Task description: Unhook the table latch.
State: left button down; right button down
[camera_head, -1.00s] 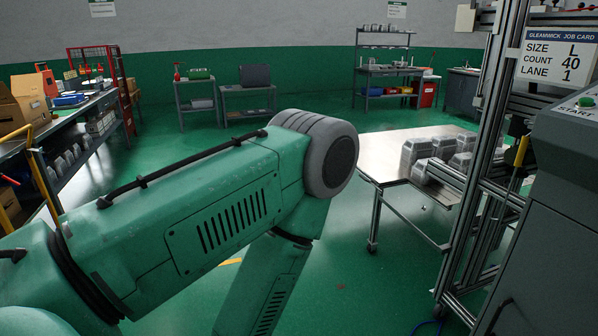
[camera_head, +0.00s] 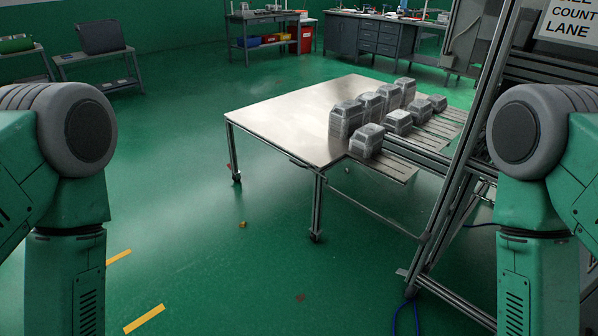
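The table (camera_head: 290,117) is a steel-topped table on metal legs with casters, standing ahead of me beside the machine frame. Several stacks of foil trays (camera_head: 346,119) stand at its right side and on slats that run toward the machine. I cannot make out the latch; the place where table and machine meet is small and partly covered by the trays and frame. My arms show at the left and right edges, but both grippers are out of view.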

aim_at(308, 167)
jog(key=i+u, duration=0.25)
jog(key=i, duration=2.8)
